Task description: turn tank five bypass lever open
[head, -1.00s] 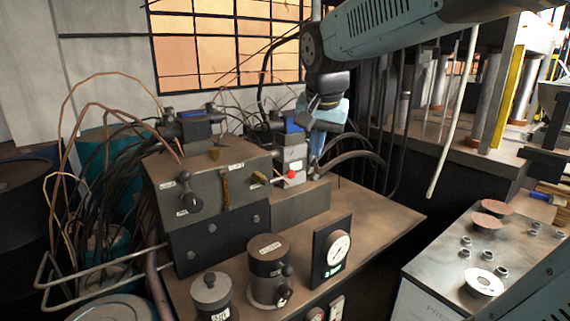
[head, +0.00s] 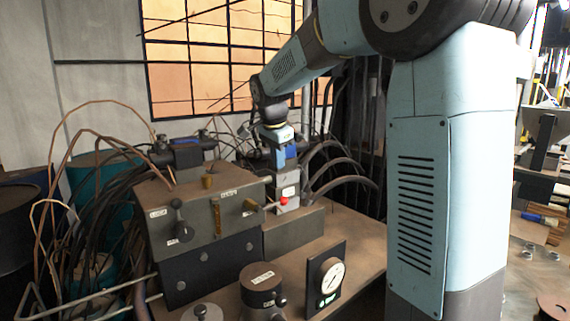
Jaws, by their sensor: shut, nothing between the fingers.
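My gripper (head: 279,150) is above and partly behind the grey valve block (head: 287,182) at the back of the bench. Its fingertips are hard to make out, but it looks shut and empty. A lever with a red ball knob (head: 284,201) sticks out at the front of this block, below my gripper and apart from it. The small labels are too blurred to read, so I cannot tell which lever is tank five bypass.
A dial gauge (head: 330,278) and a dark round canister (head: 261,287) stand in front on the bench (head: 366,257). Black hoses (head: 340,175) curve to the right of the block. Copper pipes and cables crowd the left. My arm covers the right side.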

